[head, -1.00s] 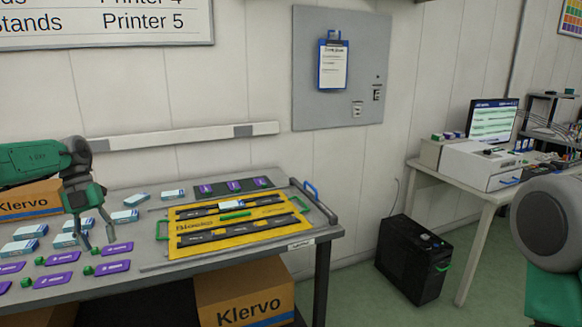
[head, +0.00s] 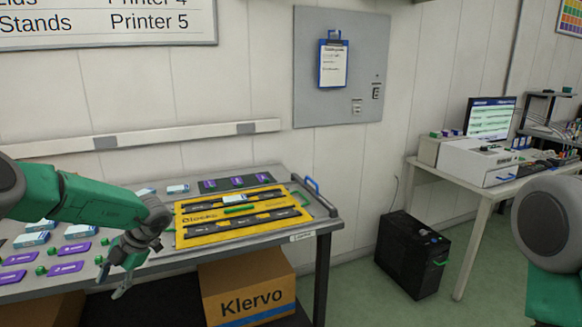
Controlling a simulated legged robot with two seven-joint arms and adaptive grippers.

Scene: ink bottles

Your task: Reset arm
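My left gripper (head: 122,288) hangs near the front edge of the grey table (head: 313,222), pointing down and left. Its fingers are small and partly overlap, so I cannot tell how far apart they are. No object shows between them. The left arm comes in from the left edge and covers part of the table. Purple ink bottles with green caps (head: 66,268) lie at the table's left, and white-blue boxes (head: 31,239) lie behind them. A yellow tray (head: 180,240) sits right of the gripper. My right arm shows at the right edge; its gripper is out of view.
A dark mat (head: 268,182) with purple items lies at the back of the table. A Klervo carton (head: 247,292) stands under it. A black computer case (head: 411,262) stands on the floor before a second table (head: 440,184) with a printer (head: 481,164). The floor between is clear.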

